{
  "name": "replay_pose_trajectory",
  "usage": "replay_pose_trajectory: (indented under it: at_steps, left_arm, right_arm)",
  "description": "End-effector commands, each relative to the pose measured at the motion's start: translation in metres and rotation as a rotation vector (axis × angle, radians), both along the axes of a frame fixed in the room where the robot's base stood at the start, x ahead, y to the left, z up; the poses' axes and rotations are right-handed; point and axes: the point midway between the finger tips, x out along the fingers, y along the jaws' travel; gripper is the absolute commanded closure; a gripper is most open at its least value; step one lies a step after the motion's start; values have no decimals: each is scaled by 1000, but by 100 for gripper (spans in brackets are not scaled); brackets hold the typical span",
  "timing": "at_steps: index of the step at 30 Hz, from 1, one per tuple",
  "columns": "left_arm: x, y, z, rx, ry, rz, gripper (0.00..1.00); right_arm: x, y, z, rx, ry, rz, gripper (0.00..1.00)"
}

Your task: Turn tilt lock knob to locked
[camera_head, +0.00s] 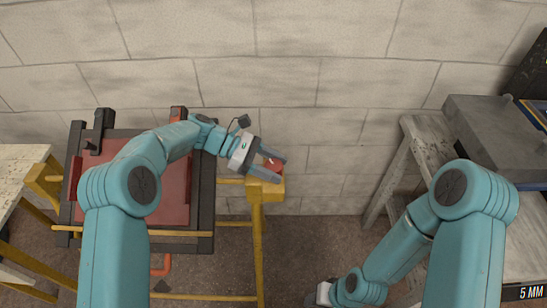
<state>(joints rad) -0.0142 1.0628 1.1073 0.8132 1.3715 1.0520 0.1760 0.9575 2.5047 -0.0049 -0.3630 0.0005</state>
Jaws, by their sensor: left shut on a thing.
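The tilt lock knob (274,165) is a small red piece on top of a yellow post at the right end of the frame bench. My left gripper (275,168) is shut on it, with a dark finger on either side. The fingers partly hide the knob, and I cannot read its turn position. The tilting frame (205,210) is dark with a red panel (176,195), and my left arm covers part of it. My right gripper (322,295) is low at the bottom edge, partly cut off, and its fingers do not show clearly.
The yellow stand (257,240) holds the frame. An orange-red hooked handle (161,266) hangs below it. A grey worn bench (430,135) with a dark grey block (490,130) stands at the right. A pale table (15,175) is at the left. A block wall closes the back.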

Motion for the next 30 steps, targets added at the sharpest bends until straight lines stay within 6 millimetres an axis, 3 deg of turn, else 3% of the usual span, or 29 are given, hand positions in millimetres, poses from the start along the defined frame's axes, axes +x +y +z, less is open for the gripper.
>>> replay_pose_trajectory:
  at_steps: [12,29,30]
  left_arm:
    - [0,0,1,-3,-1,-167,76]
    - [0,-1,1,-4,-1,-189,76]
    - [0,-1,1,-4,-1,-188,33]
  right_arm:
    - [0,0,8,0,0,0,57]
    - [0,0,9,0,0,0,57]
    - [0,0,9,0,0,0,57]
